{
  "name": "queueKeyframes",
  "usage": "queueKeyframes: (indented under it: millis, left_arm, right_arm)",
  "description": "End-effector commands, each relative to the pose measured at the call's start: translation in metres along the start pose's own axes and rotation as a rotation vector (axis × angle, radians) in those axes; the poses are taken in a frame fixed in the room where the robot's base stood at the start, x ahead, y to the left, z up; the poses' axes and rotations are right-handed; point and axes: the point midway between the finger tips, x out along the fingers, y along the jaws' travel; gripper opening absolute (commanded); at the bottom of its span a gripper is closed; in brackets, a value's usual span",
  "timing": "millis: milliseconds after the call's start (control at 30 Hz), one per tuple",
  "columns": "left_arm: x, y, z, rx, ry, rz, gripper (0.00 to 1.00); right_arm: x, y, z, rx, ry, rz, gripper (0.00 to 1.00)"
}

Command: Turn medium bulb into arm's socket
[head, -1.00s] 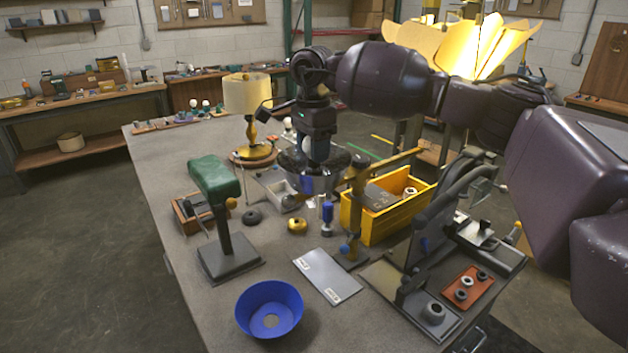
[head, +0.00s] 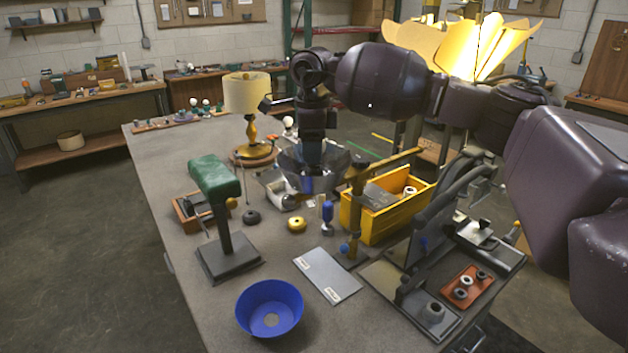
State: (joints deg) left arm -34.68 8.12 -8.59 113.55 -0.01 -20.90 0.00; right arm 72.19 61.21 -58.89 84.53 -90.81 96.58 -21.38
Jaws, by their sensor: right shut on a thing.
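My right gripper (head: 318,180) points down over the middle of the table, within or behind a dark, glassy, bowl-like shade (head: 287,160). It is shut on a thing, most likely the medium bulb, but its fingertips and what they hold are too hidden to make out. A brass arm (head: 395,163) on an upright brass post (head: 353,205) stands just right of the gripper. I cannot make out its socket, nor whether the bulb touches it. My left gripper is not in view.
A yellow crate (head: 395,222) stands right of the post. A green-headed stand (head: 228,225), blue bowl (head: 248,318) and grey plate (head: 328,275) are nearer. A small lamp (head: 247,95) stands behind left. A blue-handled tool (head: 327,215) and yellow piece (head: 297,224) lie close by.

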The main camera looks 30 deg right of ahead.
Motion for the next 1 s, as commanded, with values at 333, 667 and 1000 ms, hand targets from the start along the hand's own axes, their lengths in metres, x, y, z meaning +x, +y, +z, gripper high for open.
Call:
queueKeyframes:
  millis: [333,667,1000]
  left_arm:
    - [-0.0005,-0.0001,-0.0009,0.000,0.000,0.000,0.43]
    - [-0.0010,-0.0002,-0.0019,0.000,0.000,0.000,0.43]
    - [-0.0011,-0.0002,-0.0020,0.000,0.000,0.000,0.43]
  right_arm:
    - [0.0032,-0.0001,-0.0006,0.208,0.004,0.003,0.30]
    - [0.0037,-0.0010,-0.0008,0.526,0.004,0.002,0.30]
    - [0.0037,-0.0012,-0.0008,0.600,0.004,0.002,0.30]
